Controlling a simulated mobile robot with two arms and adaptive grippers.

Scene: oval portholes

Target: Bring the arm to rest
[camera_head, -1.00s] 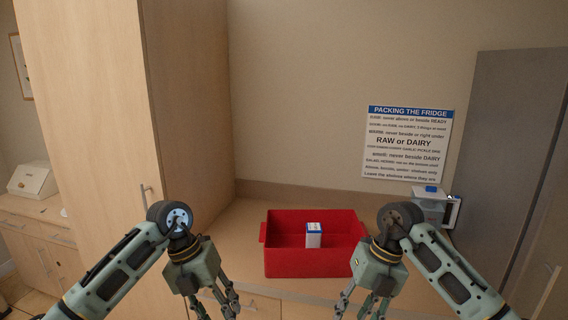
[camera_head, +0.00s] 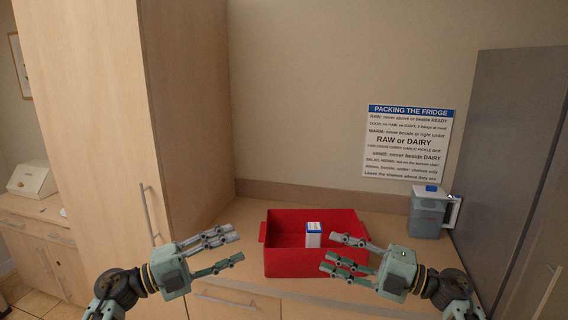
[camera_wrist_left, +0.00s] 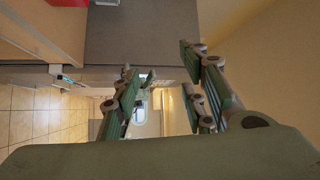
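My left gripper (camera_head: 222,252) is at the lower left in the head view, its fingers pointing right, spread apart with nothing between them. The left wrist view also shows its fingers (camera_wrist_left: 165,95) apart and empty. My right gripper (camera_head: 340,256) is at the lower right in the head view, its fingers pointing left, apart and empty. It is in front of the red bin and overlaps the bin's right front part in the picture. Neither gripper holds anything.
A red bin (camera_head: 290,266) stands on the wooden counter with a white and blue carton (camera_head: 313,236) inside. A sign (camera_head: 407,142) hangs on the wall. A tall wooden cabinet (camera_head: 185,110) is at the left.

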